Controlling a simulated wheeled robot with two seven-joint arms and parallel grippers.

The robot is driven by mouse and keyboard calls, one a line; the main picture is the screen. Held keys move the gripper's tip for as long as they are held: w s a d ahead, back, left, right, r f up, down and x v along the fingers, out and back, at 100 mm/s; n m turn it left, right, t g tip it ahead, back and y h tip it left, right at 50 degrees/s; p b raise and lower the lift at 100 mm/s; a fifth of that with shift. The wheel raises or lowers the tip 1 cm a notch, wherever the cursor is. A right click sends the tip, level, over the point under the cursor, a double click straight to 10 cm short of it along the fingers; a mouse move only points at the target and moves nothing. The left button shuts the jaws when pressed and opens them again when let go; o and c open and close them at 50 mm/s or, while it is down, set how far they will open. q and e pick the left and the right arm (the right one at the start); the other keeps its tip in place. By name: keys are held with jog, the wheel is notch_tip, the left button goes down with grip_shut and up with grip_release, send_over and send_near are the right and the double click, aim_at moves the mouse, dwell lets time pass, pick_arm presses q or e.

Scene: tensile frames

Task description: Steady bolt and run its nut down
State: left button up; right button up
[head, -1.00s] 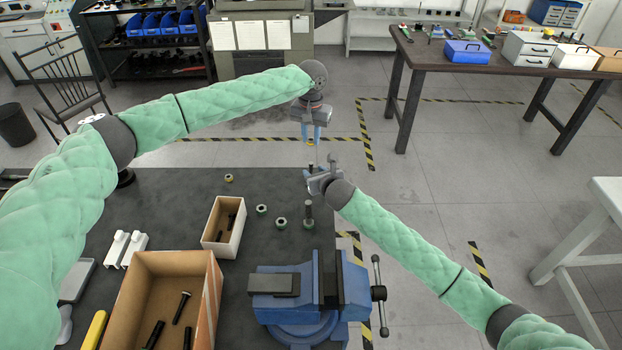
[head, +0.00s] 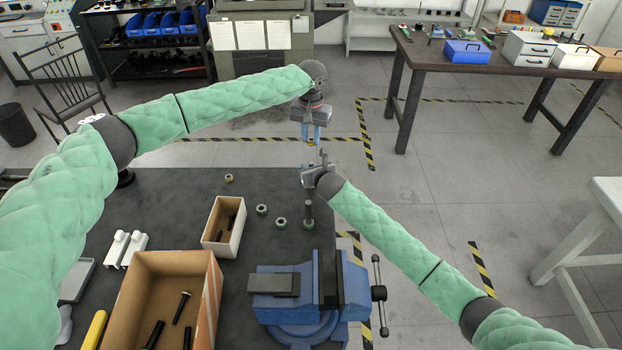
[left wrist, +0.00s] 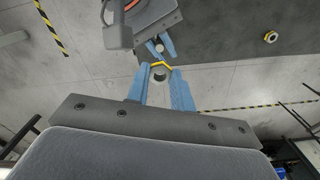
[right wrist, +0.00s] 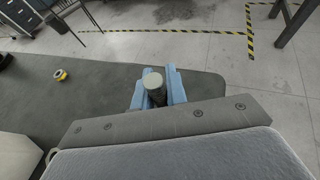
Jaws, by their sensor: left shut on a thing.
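My left gripper (head: 312,141) points down beyond the bench's far edge. In the left wrist view its blue fingers (left wrist: 165,80) are shut on a yellow-edged nut (left wrist: 160,65). My right gripper (head: 317,172) is just below it in the head view. In the right wrist view its blue fingers (right wrist: 157,92) are shut around a dark bolt (right wrist: 154,90) with a pale round end. The bolt's end also shows in the left wrist view (left wrist: 160,47), apart from the nut in the picture. Whether nut and bolt are exactly in line I cannot tell.

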pick_arm(q)
send_over(311, 163)
jog(key=shift+w+f, duration=0.1)
jog(key=shift+f, duration=2.4)
jog(key=shift+f, duration=0.1)
jog(key=shift+f, duration=0.8)
